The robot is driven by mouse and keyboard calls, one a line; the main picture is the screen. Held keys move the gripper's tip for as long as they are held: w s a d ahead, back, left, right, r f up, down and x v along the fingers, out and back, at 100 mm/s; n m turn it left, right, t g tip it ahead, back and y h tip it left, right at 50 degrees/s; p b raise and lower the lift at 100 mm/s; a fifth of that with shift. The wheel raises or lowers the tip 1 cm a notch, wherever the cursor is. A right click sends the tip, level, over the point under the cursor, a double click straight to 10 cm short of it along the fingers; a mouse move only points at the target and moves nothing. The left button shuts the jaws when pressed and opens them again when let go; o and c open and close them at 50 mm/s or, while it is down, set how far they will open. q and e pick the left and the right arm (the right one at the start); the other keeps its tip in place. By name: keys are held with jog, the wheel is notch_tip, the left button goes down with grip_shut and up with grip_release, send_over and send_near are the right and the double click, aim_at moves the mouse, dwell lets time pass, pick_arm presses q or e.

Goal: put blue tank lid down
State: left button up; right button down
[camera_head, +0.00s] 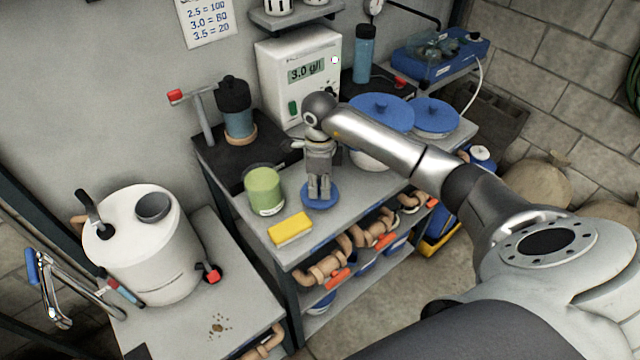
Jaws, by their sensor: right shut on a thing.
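My right gripper (319,190) points down over the grey bench (352,195). It is shut on the small blue tank lid (309,202), a round disc near the bench's front edge. The fingers hide the middle of the lid. The lid is at or just above the bench top; I cannot tell whether it touches. A green jar (264,191) stands just left of it, and a yellow sponge (290,229) lies to its front left. My left gripper is not in view.
Two pots with larger blue lids (381,108) (436,117) stand behind my right arm. A white meter (298,75) and a dark-topped bottle (236,110) stand at the back. A white tank (140,245) sits on the lower left table. Pipes fill the shelf below.

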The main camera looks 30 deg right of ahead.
jog(key=shift+f, duration=0.6)
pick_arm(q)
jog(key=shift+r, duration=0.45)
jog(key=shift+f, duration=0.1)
pick_arm(e)
jog(key=shift+f, duration=0.1)
jog(key=shift+f, duration=0.15)
jog(key=c, duration=1.3)
grip_release()
